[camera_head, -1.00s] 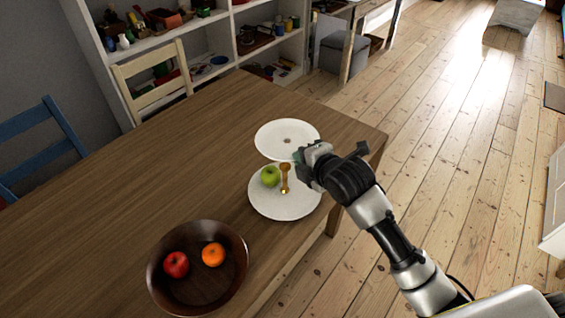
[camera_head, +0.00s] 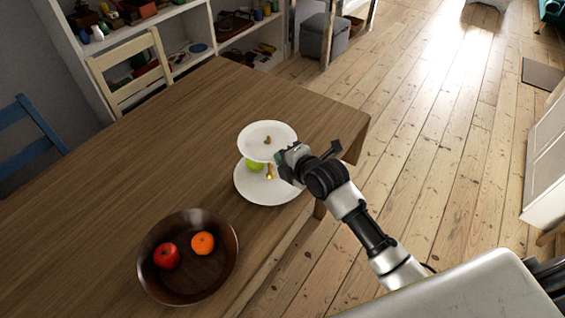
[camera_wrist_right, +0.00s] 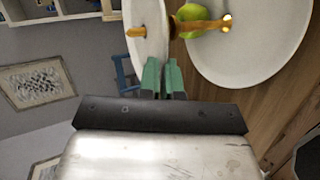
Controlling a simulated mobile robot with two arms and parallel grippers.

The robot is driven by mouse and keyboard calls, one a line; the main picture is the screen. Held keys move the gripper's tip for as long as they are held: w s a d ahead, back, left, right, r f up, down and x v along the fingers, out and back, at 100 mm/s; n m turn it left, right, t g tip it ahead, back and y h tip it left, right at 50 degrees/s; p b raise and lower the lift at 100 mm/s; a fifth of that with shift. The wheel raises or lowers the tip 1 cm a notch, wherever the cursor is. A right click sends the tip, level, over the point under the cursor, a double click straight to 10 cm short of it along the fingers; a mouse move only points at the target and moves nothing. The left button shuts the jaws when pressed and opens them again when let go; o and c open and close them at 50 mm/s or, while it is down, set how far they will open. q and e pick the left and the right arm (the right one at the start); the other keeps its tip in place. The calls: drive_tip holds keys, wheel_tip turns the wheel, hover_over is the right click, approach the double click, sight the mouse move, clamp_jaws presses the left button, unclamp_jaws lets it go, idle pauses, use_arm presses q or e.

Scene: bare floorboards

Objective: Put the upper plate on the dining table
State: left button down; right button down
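The white upper plate (camera_head: 252,139) is level above the white lower plate (camera_head: 284,195) on the dining table (camera_head: 130,190). A golden knob (camera_head: 267,140) shows on top of the upper plate. In the wrist view, a golden stem (camera_wrist_right: 200,26) runs between the upper plate (camera_wrist_right: 148,15) and the lower plate (camera_wrist_right: 245,50). A green apple (camera_head: 254,166) sits on the lower plate, partly covered by the upper plate. My right gripper (camera_head: 289,160) is at the upper plate's near right rim; its green fingers (camera_wrist_right: 163,78) are close together on the rim. My left gripper is not in view.
A dark wooden bowl (camera_head: 195,285) with a red apple (camera_head: 166,256) and an orange (camera_head: 203,243) stands on the table near the front. The table's left and middle are bare. A cream chair (camera_head: 118,101) and shelves (camera_head: 205,22) are behind the table.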

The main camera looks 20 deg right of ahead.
wheel_tip(320, 180, down, 2)
drive_tip(key=shift+f+p, duration=0.25)
drive_tip(key=shift+p, duration=0.1)
drive_tip(key=c, duration=1.8)
unclamp_jaws()
drive_tip(key=shift+f, duration=0.2)
drive_tip(key=o, duration=0.5)
drive_tip(key=v, duration=0.3)
drive_tip(key=b+v, duration=0.1)
drive_tip(key=v, duration=0.3)
drive_tip(key=b+v, duration=0.1)
drive_tip(key=v, duration=0.2)
drive_tip(key=shift+s+d+r, duration=0.2)
drive_tip(key=shift+d, duration=0.3)
